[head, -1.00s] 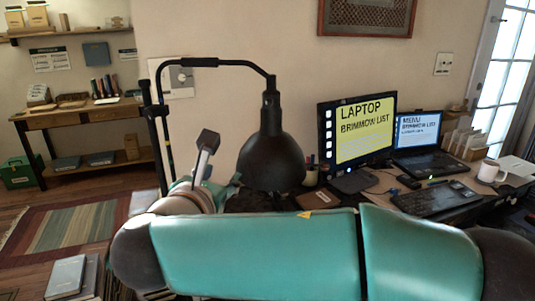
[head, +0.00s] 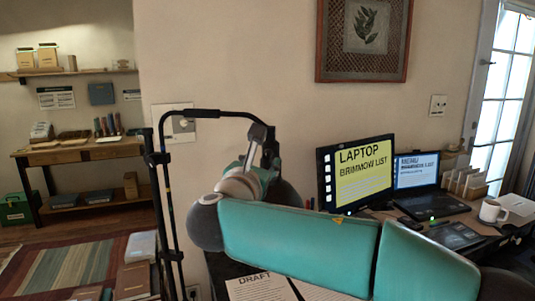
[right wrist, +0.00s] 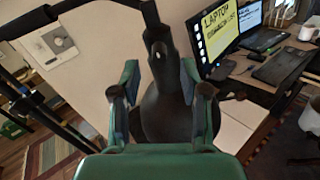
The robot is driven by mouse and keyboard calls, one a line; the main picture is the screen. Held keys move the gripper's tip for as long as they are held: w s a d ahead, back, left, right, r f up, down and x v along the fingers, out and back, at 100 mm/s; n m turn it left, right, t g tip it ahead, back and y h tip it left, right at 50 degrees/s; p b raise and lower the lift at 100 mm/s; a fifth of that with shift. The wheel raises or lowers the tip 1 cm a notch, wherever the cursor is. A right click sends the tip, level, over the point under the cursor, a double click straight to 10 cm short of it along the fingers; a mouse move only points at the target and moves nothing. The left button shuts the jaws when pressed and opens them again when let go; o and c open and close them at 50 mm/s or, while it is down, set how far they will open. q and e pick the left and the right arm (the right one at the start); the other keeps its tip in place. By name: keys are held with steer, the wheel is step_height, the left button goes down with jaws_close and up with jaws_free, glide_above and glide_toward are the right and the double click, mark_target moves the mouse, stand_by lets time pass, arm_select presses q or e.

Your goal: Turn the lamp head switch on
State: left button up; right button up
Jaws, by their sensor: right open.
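The black floor lamp has an upright pole (head: 168,215) and a bent arm (head: 215,113) that reaches right. Its dark lamp head (head: 287,193) is mostly hidden behind my right gripper (head: 265,145) in the head view. In the right wrist view the lamp head (right wrist: 165,110) shows between the two spread fingers of my right gripper (right wrist: 160,98), with its neck (right wrist: 158,50) above them. The fingers are open, and I cannot tell whether they touch the lamp. I cannot make out the switch clearly. My left gripper is not in view.
A monitor (head: 360,170), a laptop (head: 415,175) and a white mug (head: 491,210) stand on the desk at right. Draft papers (head: 255,287) lie below my right arm. A white wall plate (head: 173,123) is behind the lamp. Shelves stand at far left.

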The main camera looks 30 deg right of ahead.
mark_target(266, 156)
steer(key=shift+x, duration=1.8)
